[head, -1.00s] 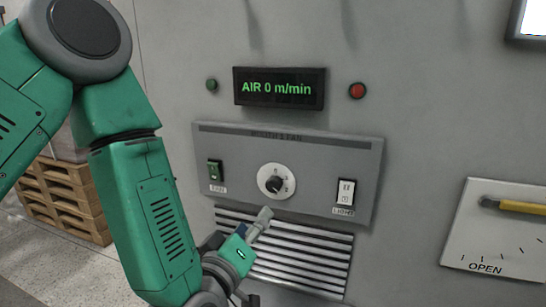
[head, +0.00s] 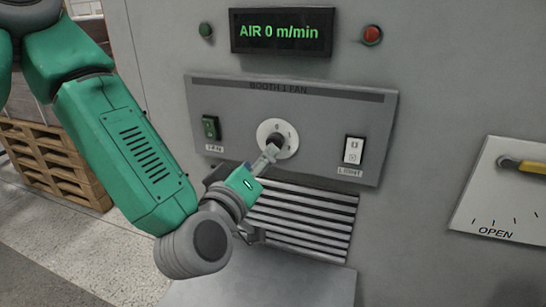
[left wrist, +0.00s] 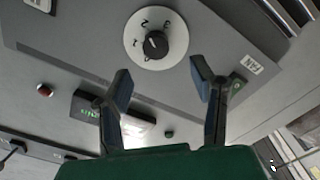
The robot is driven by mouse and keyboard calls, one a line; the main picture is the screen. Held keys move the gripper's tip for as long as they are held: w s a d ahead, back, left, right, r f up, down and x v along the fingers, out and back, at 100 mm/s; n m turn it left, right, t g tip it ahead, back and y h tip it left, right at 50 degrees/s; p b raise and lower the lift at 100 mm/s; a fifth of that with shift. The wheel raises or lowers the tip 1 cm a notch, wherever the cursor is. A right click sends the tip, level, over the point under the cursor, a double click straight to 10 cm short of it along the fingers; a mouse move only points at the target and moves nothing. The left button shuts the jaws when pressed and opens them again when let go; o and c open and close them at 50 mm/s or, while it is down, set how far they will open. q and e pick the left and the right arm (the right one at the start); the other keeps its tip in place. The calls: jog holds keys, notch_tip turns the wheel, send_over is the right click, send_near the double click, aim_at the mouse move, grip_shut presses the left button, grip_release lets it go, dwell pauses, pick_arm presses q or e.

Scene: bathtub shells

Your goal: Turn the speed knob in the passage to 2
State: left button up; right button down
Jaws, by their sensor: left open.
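The speed knob (head: 277,141) is a dark knob on a round white dial (head: 291,146) in the middle of the grey "BOOTH 1 FAN" panel (head: 325,112). The knob (left wrist: 156,44) and its white dial (left wrist: 178,52) also show in the left wrist view, with numbers around the rim; the exact pointer setting is hard to read. My left gripper (head: 268,155) is just in front of and below the dial, partly covering its lower edge. In the left wrist view its two fingers (left wrist: 161,84) are spread apart with nothing between them, and the knob lies beyond the tips.
A green switch (head: 211,127) is left of the dial and a white switch (head: 353,150) right of it. The display (head: 281,31) reads "AIR 0 m/min". Louvres (head: 305,222) lie below. A plate with a yellow handle (head: 523,167) is at right; pallets (head: 45,165) stand at left.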

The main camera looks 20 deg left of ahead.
aim_at(277, 144)
pick_arm(q)
jog(key=w, duration=0.3)
jog(key=shift+w+a+r+p, duration=0.15)
jog(key=shift+w+a+p, duration=0.2)
jog(key=shift+w+p, duration=0.05)
jog(key=w+d, duration=0.2)
jog(key=w, duration=0.1)
jog(key=shift+w+d, duration=0.15)
jog(key=shift+a, duration=0.65)
jog(key=c, duration=1.1)
